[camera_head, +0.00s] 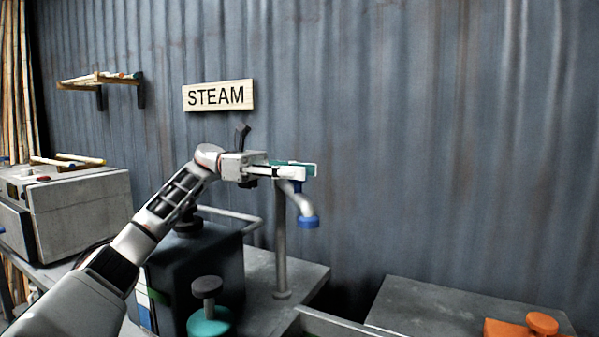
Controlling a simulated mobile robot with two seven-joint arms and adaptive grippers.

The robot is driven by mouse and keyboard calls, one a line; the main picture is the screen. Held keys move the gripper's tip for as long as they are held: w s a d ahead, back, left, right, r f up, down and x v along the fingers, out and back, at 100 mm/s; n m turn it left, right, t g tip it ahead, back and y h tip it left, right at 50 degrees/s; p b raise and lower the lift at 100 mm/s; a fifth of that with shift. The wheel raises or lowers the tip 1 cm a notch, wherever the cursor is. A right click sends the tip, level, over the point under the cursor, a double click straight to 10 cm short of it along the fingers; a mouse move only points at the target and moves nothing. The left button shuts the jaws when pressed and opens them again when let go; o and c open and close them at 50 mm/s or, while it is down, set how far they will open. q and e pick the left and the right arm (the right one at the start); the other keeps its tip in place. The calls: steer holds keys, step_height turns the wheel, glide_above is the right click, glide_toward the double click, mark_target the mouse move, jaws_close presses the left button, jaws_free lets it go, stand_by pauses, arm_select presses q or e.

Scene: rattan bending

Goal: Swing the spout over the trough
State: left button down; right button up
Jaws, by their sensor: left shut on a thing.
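The spout (303,203) is a short, pale bent pipe with a blue tip, high beside an upright grey post (280,250). Its blue end points down. My left gripper (303,171) is shut on the spout's upper part, and its fingers hide most of that part. A teal piece shows behind the fingers. A grey metal edge at the bottom of the view, right of the post, looks like the rim of the trough (335,324); most of it is cut off. The blue tip is above and behind that rim. My right gripper is not in view.
A dark box (205,275) with a pipe and a teal-based knob (208,315) stands left of the post. A grey bench (430,308) with an orange item (525,328) is at lower right. A STEAM sign (218,96) hangs on the corrugated wall. Space right of the spout is clear.

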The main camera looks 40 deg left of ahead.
arm_select(q)
steer(key=c, duration=1.6)
jaws_free()
steer(key=shift+a, duration=0.1)
steer(key=v, duration=1.2)
steer(key=shift+s+r, duration=0.1)
